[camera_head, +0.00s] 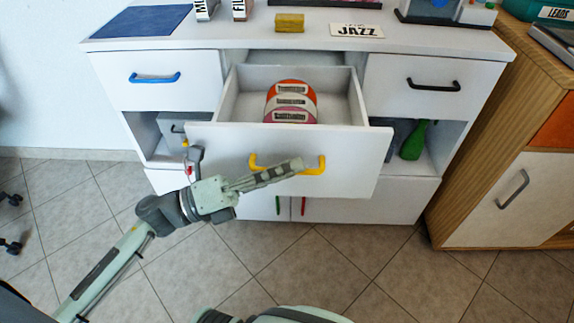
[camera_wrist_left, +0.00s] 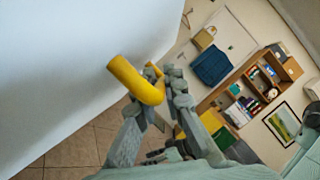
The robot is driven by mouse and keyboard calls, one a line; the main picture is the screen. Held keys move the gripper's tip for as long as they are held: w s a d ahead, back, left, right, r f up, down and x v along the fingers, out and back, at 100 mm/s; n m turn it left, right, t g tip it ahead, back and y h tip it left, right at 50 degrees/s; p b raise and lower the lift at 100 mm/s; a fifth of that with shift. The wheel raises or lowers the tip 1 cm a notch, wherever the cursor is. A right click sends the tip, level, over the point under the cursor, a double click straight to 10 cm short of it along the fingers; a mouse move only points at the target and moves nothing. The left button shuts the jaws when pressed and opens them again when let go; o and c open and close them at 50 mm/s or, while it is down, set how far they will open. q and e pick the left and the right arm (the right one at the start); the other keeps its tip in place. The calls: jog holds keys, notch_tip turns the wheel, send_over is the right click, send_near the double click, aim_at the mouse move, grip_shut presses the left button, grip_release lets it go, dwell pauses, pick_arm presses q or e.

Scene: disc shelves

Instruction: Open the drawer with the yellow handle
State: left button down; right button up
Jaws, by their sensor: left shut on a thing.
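The drawer (camera_head: 215,146) with the yellow handle (camera_head: 318,166) is pulled out of the white cabinet. Several round discs with orange, white and pink labels (camera_head: 290,103) stand inside it. My left gripper (camera_head: 294,166) is at the drawer front, shut on the yellow handle. In the left wrist view the yellow handle (camera_wrist_left: 132,80) passes between the fingertips (camera_wrist_left: 155,90), beside the white drawer front (camera_wrist_left: 60,70). The fingers cover part of the handle in the head view. My right gripper is not in view.
The white cabinet also has a drawer with a blue handle (camera_head: 154,78) and one with a black handle (camera_head: 433,85). A wooden cabinet (camera_head: 500,200) stands at the right. The tiled floor in front is clear.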

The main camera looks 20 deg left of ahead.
pick_arm(q)
jog(key=c, duration=1.9)
grip_release()
jog(key=v, duration=1.2)
jog(key=shift+s, duration=0.1)
jog(key=shift+a, duration=0.1)
